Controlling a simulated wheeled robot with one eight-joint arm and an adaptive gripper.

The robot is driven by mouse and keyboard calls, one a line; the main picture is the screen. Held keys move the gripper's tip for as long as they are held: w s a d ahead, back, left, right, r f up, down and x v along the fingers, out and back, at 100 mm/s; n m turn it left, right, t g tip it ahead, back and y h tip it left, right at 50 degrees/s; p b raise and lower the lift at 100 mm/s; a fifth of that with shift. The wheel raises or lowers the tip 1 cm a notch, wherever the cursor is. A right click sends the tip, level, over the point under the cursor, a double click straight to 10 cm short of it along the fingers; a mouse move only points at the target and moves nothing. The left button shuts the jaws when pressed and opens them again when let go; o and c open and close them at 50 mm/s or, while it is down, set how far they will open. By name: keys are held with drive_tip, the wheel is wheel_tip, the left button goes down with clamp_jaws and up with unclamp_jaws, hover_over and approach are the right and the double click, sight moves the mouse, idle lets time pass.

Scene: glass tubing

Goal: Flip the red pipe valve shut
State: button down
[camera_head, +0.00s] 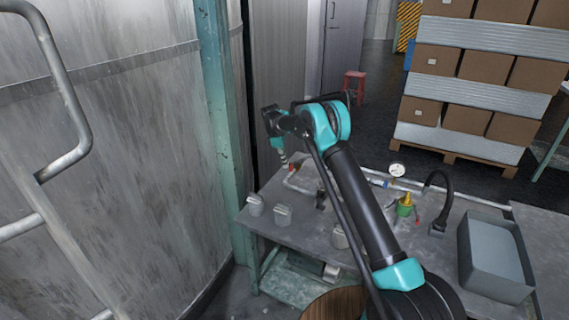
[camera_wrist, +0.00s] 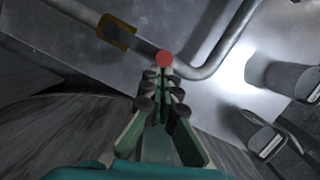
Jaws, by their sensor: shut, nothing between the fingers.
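The red pipe valve (camera_head: 291,168) shows as a small red spot at the left end of the pipe on the workbench. In the wrist view its red round part (camera_wrist: 164,58) lies just beyond my fingertips, in front of the metal pipe (camera_wrist: 215,60). My gripper (camera_head: 285,160) is shut and empty, pointing down at the valve; its closed fingers also show in the wrist view (camera_wrist: 163,78). I cannot tell whether the fingertips touch the valve. A brass-coloured fitting (camera_wrist: 116,31) sits on the pipe to the upper left. The rest of the valve's shape is hard to make out.
A gauge (camera_head: 397,170), a green-and-yellow can (camera_head: 404,207), a black hose (camera_head: 441,200) and a grey bin (camera_head: 495,255) are to the right. A large metal tank (camera_head: 120,150) stands left.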

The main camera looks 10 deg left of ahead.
drive_tip(key=d+n, duration=0.1)
drive_tip(key=n, duration=0.1)
drive_tip(key=s+d+n+t, duration=0.1)
drive_tip(key=n, duration=0.1)
drive_tip(key=shift+s+d, duration=0.15)
drive_tip(key=shift+d, duration=0.2)
drive_tip(key=w+d+n+t+y, duration=0.1)
drive_tip(key=w+d+n, duration=0.1)
drive_tip(key=d+n, duration=0.6)
drive_tip(key=shift+w+d+n+t+y, duration=0.15)
drive_tip(key=shift+w+n+t+y, duration=0.25)
drive_tip(key=shift+n, duration=0.8)
drive_tip(key=shift+d, duration=0.1)
